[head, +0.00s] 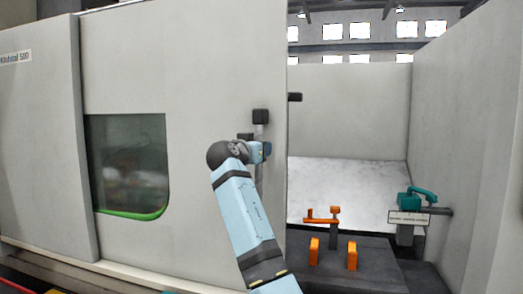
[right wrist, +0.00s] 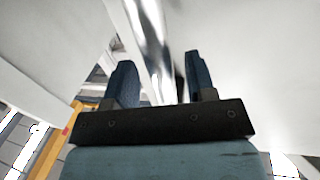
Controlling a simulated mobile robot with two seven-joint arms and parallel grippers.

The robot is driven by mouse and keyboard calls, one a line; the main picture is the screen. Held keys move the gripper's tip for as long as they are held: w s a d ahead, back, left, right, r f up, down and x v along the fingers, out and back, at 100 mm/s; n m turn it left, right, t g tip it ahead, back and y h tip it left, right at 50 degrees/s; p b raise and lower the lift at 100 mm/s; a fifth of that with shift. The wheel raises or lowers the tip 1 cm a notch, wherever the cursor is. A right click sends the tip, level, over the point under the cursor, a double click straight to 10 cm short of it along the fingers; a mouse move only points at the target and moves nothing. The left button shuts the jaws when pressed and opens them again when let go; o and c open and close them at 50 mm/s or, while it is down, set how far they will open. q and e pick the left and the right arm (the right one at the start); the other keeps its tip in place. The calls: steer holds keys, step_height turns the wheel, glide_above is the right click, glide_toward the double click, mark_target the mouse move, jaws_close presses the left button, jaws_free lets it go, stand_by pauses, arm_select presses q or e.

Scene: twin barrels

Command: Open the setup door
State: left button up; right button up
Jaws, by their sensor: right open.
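The setup door (head: 200,60) is a large pale grey panel with a dark, green-edged window (head: 128,165). Its right edge stands beside a wide opening into the machine. A vertical handle (head: 261,117) with dark mounts is near that edge. My right gripper (head: 264,150) is at the handle in the head view, partly hidden by its own wrist. In the right wrist view my right gripper (right wrist: 158,80) has its two fingers apart. A shiny metal bar (right wrist: 150,40) runs between them; contact with either finger cannot be told. My left gripper is not in view.
Through the opening are orange fixtures (head: 314,252) on a dark table (head: 345,272), a teal device (head: 418,195) and a grey side wall (head: 465,110). A fixed grey panel (head: 40,150) stands left of the window. A small dark knob (head: 295,97) projects at the door's edge.

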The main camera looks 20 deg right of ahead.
steer(key=b+v, duration=0.1)
steer(key=v, duration=1)
steer(key=shift+b, duration=0.4)
step_height(320, 180, down, 23)
steer(key=w+d+n+t+y+p, duration=0.1)
steer(key=d+n+t+y+p, duration=0.15)
steer(key=n+y, duration=0.3)
steer(key=s+a+f+n+y+p, duration=0.1)
steer(key=s+f+n+y+p, duration=0.4)
steer(key=f, duration=1)
steer(key=s+f+g, duration=0.2)
steer(key=s+f, duration=0.7)
steer(key=s+a+f+n+y+p, duration=0.1)
steer(key=s+f+y, duration=0.2)
steer(key=s, duration=1.1)
steer(key=s+a+f+n+g+y+p, duration=0.1)
steer(key=s+f, duration=0.6)
steer(key=s, duration=0.8)
steer(key=shift+y+p, duration=0.45)
steer(key=shift+y, duration=0.6)
